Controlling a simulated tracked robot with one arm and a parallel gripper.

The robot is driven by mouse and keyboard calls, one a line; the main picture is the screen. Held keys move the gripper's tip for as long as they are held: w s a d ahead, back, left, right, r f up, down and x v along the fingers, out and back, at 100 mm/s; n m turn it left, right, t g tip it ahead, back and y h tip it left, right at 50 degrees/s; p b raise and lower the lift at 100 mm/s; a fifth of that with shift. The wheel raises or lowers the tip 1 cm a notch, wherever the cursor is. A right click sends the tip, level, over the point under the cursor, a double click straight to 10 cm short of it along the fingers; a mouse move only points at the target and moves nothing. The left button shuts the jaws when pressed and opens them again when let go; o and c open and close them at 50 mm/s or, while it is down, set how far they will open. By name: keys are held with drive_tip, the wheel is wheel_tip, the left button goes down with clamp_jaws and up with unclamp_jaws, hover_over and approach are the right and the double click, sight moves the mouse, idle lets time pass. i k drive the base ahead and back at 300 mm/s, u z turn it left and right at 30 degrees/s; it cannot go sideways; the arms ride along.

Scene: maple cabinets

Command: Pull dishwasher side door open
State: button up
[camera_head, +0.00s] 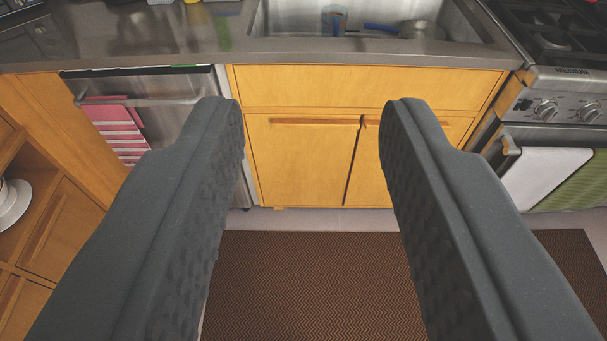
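The dishwasher (172,110) stands under the counter at the left, with a steel front and a horizontal bar handle (165,101) near its top. Its door looks shut. A pink and white striped towel (116,128) hangs over the left part of the handle. My gripper (312,108) is open and empty, its two dark fingers wide apart in front of the sink cabinet. The left finger hides the right part of the dishwasher front. No contact with the dishwasher shows.
A wooden sink cabinet (300,160) stands in the middle under a steel sink (360,20). A stove (560,100) with hanging towels is at the right. Wooden shelves with a white dish (12,200) are at the left. A brown mat (310,290) lies on the floor.

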sight(300, 158)
drive_tip(key=u, duration=0.1)
drive_tip(key=i, duration=1)
drive_tip(key=z, duration=1.6)
drive_tip(key=k, duration=1.05)
drive_tip(key=u, duration=1)
drive_tip(key=i, duration=0.45)
drive_tip(key=z, duration=0.05)
